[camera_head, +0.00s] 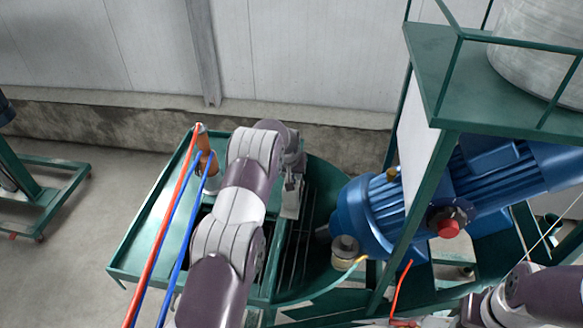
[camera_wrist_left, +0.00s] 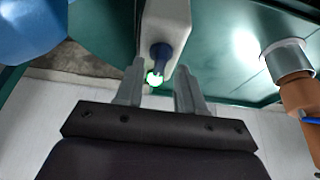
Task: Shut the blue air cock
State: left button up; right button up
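The blue air cock (camera_wrist_left: 161,55) shows in the left wrist view as a small dark blue knob on the end of a pale box. In the head view my left gripper (camera_head: 292,178) is down at the pale box (camera_head: 291,203), and the cock itself is hidden there. My right arm enters at the lower right of the head view, but its gripper fingers are not visible.
The green machine table (camera_head: 146,240) carries an orange-brown cylinder (camera_head: 205,150) with red and blue hoses. A large blue motor (camera_head: 375,212) and a green frame (camera_head: 436,165) stand to the right. A red button (camera_head: 449,228) is on the motor side. A wall closes off the back.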

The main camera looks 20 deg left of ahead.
pick_arm(q)
jog(key=shift+s+d+f, duration=0.1)
jog(key=shift+s+d, duration=0.1)
jog(key=shift+s, duration=0.15)
jog(key=shift+w+a+f, duration=0.1)
jog(key=shift+w+f, duration=0.1)
jog(key=shift+w, duration=0.15)
jog(key=c, duration=0.6)
grip_shut()
pick_arm(e)
jog(key=shift+s+d+r, duration=0.15)
jog(key=shift+s+r, duration=0.1)
jog(key=shift+f, duration=0.1)
